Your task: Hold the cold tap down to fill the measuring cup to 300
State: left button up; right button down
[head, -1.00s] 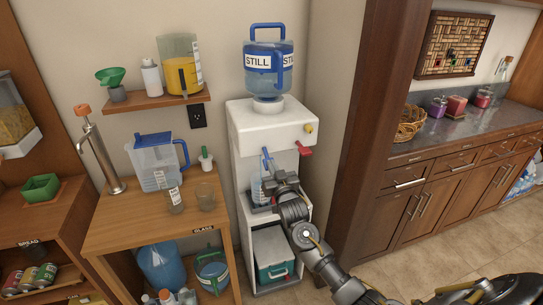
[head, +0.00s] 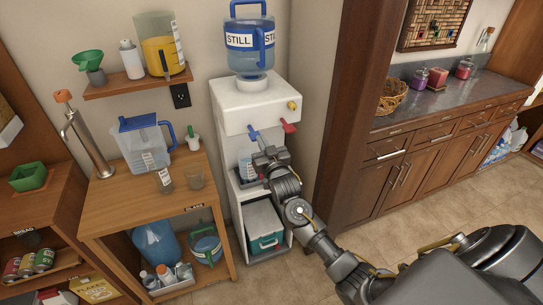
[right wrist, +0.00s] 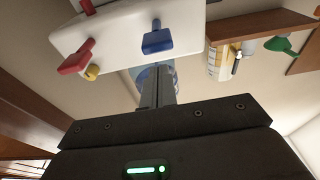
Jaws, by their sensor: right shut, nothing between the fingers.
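The cold tap is a blue lever (head: 254,135) on the front of the white water dispenser (head: 243,100); it also shows large in the right wrist view (right wrist: 158,40). A clear measuring cup (head: 246,168) stands in the dispenser bay below the blue tap, partly hidden by my right gripper. Its water level cannot be read. My right gripper (head: 262,150) is just below and in front of the blue tap. In the right wrist view its fingers (right wrist: 157,86) are closed together and empty, pointing toward the tap, with a gap visible. My left gripper is not in view.
A red tap lever (head: 289,127) and a yellow knob (head: 292,105) sit right of the blue tap. A blue bottle marked STILL (head: 238,40) tops the dispenser. A wooden table (head: 135,205) with a blue-handled jug (head: 138,140) stands left. A wooden cabinet side (head: 345,120) is close right.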

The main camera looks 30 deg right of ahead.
pick_arm(q)
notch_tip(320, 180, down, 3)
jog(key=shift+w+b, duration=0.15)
jog(key=shift+b, duration=0.8)
pick_arm(e)
jog(key=f+v, duration=0.1)
jog(key=v, duration=0.7)
jog(key=shift+w+a+f, duration=0.1)
jog(key=shift+a, duration=0.1)
jog(key=s+a+f+n+g+y, duration=0.1)
jog(key=s+f+n+g, duration=0.15)
jog(key=f, duration=1.25)
jog(key=s+a+f+n+g+y, duration=0.1)
jog(key=f+g, duration=0.3)
jog(key=f, duration=1.2)
jog(key=s+f+g, duration=0.3)
jog(key=s+f, duration=0.5)
jog(key=f, duration=0.3)
jog(key=s+f+g, duration=0.4)
jog(key=s+f, duration=0.9)
jog(key=s, duration=0.3)
jog(key=s+a+f+g, duration=0.1)
jog(key=s+f+g, duration=0.1)
jog(key=s, duration=1)
jog(key=s+a+f+g+y, duration=0.1)
jog(key=s+f+g, duration=0.2)
jog(key=s, duration=1)
jog(key=shift+f+n, duration=0.35)
jog(key=shift+f, duration=0.55)
